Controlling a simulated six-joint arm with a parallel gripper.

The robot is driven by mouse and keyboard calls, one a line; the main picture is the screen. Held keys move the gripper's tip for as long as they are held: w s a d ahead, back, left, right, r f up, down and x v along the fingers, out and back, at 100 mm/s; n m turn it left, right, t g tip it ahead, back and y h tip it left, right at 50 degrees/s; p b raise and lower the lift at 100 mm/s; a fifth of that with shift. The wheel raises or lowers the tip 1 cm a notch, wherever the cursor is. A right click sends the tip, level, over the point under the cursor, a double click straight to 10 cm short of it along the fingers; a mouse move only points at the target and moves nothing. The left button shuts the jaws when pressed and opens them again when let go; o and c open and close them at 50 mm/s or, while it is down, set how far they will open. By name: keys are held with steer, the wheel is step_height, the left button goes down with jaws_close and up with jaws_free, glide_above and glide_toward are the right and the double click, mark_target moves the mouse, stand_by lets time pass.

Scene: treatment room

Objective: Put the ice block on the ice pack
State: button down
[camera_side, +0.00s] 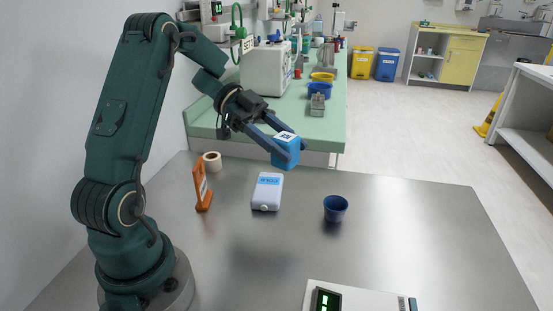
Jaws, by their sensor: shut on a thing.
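The ice block (287,154) is a small blue block with a white label on top. My gripper (287,149) is shut on it and holds it in the air above the far part of the metal table. The ice pack (267,191) is a pale, white-blue pack with a blue label marked "COLD". It lies on the table, below and a little to the left of the held block in the picture. The block and the pack are apart.
A dark blue cup (335,208) stands right of the pack. An orange stand (202,186) and a tape roll (212,162) are on the left. A white device with a green display (327,300) lies at the front. The table's right side (430,220) is clear.

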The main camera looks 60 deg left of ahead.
glide_above(265, 194)
steer(key=f, duration=0.1)
step_height(265, 194, down, 6)
steer(key=shift+r, duration=0.2)
steer(key=shift+f, duration=2.35)
steer(key=shift+f, duration=0.15)
steer(key=shift+c, duration=1.4)
jaws_free()
